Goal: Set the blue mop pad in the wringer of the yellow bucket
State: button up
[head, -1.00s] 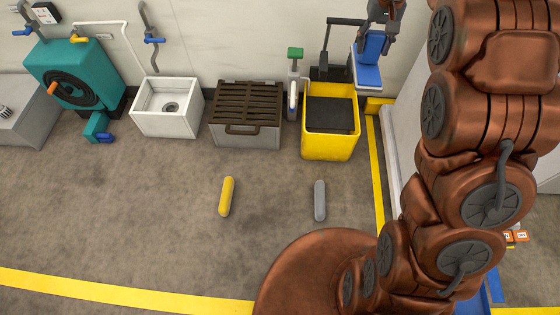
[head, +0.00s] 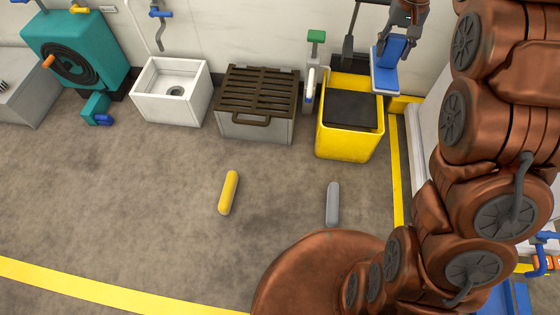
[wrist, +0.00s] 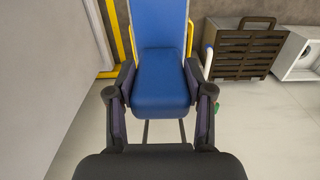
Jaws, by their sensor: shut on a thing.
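The blue mop pad (head: 384,80) is in my gripper (head: 403,30), which is shut on its raised blue block. The pad's flat, pale-edged base hangs below, overlapping the back right corner of the yellow bucket (head: 346,146) in the head view; I cannot tell its exact height. The dark grey wringer (head: 350,108) fills the bucket's opening, down and left of the pad. In the wrist view, the fingers of my gripper (wrist: 160,95) flank the blue pad (wrist: 160,75), which hides much of the bucket. Only yellow edges show beside it.
A dark lever (head: 349,45) and a green-topped post (head: 315,55) stand by the bucket. Left are a slatted grate box (head: 258,122) and a white sink (head: 150,103). A yellow bar (head: 228,192) and grey bar (head: 333,204) lie on the floor. A pale wall-like panel stands right.

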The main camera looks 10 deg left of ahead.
notch_tip(320, 180, down, 14)
jog(key=b, duration=1.2)
jog(key=shift+r, duration=0.25)
